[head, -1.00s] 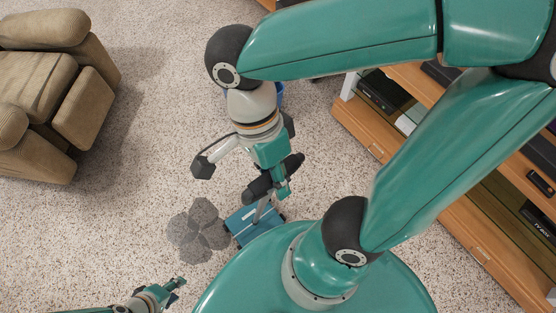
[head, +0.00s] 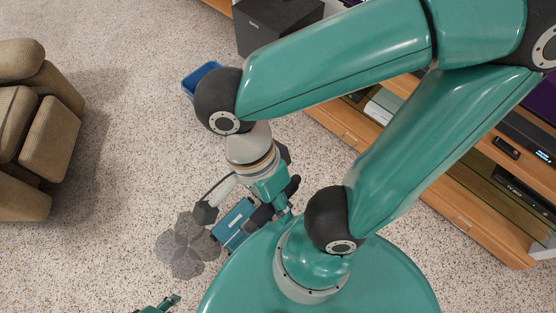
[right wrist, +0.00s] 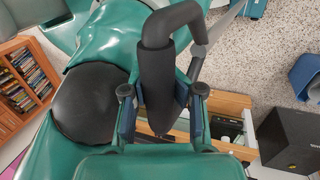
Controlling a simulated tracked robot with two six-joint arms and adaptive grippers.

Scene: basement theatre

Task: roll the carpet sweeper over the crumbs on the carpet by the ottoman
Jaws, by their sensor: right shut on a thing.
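The carpet sweeper's blue head (head: 233,225) rests on the carpet beside my base in the head view. Part of it shows at the top of the right wrist view (right wrist: 257,9). My right gripper (head: 281,199) is shut on the sweeper's black handle (right wrist: 160,75), which runs between its two fingers. A dark grey lobed patch (head: 187,246) lies on the speckled carpet just left of the sweeper head; I cannot make out single crumbs. My left gripper (head: 172,301) shows only partly at the bottom edge, its opening unclear.
A tan corduroy seat (head: 50,135) is at the left; I cannot tell an ottoman apart from it. A blue bin (head: 200,78) and a black box (head: 275,24) stand at the top. A wooden media unit (head: 460,215) runs along the right. Carpet between seat and patch is clear.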

